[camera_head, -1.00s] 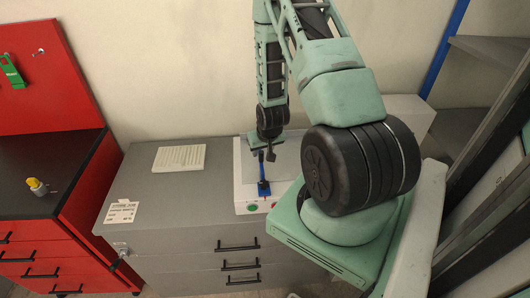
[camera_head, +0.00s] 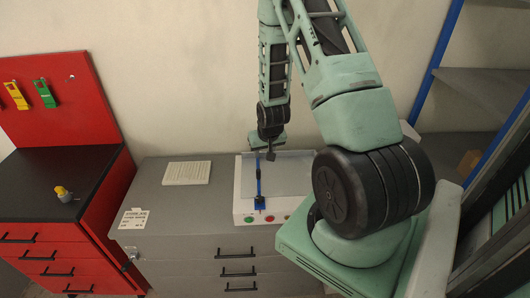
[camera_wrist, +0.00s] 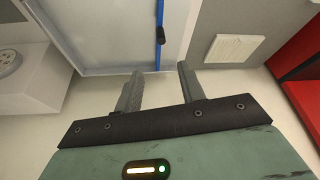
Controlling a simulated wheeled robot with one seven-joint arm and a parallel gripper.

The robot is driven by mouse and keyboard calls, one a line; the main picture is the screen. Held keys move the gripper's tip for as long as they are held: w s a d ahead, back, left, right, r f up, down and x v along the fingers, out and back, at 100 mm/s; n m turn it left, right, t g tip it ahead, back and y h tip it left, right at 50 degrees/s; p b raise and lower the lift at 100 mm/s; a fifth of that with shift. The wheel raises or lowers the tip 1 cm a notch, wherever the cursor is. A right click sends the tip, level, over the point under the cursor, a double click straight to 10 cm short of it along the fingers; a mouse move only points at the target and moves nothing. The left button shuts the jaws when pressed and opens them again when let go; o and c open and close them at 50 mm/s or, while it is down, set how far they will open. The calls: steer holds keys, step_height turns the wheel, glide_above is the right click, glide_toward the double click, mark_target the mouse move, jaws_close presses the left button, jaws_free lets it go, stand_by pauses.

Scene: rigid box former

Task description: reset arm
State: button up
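My arm reaches over the grey cabinet, and my gripper (camera_head: 270,154) hangs above the back of the white box former. In the wrist view my gripper (camera_wrist: 158,78) shows two grey fingers apart with nothing between them. The box former (camera_head: 243,212) is a white machine with a grey plate, a blue bar (camera_head: 259,186) and green and red buttons on its front. The blue bar also shows in the wrist view (camera_wrist: 160,18), just beyond the fingers. I cannot tell from the head view how far the fingers are above the plate.
A pale ridged pad (camera_head: 187,172) and a label card (camera_head: 134,218) lie on the grey cabinet (camera_head: 185,205). A red cabinet with a black top (camera_head: 40,180) stands at left, with a small yellow object (camera_head: 63,194) on it. Shelves (camera_head: 480,90) stand at right.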

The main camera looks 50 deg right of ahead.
stand_by(0.4)
steer(key=w+a+n+y+b, duration=0.1)
steer(key=w+a+n+b, duration=0.15)
steer(key=a, duration=0.35)
steer(key=w+a+n+y+b, duration=0.1)
steer(key=a+b, duration=0.2)
steer(key=a, duration=0.4)
steer(key=s+a+r+n+g+y+b, duration=0.15)
steer(key=a+b, duration=0.25)
steer(key=a, duration=0.5)
steer(key=s+a+n+b, duration=0.3)
steer(key=a, duration=0.6)
steer(key=s+a+n+g+b, duration=0.1)
steer(key=s+a+n+b, duration=0.2)
steer(key=s, duration=0.6)
steer(key=s+a+n+g+b, duration=0.1)
steer(key=s+a+n+b, duration=0.2)
steer(key=s+a+b, duration=0.2)
steer(key=s+a, duration=0.3)
steer(key=s, duration=0.1)
steer(key=shift+s+a+r+n, duration=0.2)
steer(key=shift+s+a+n, duration=0.05)
steer(key=shift+s+n, duration=0.1)
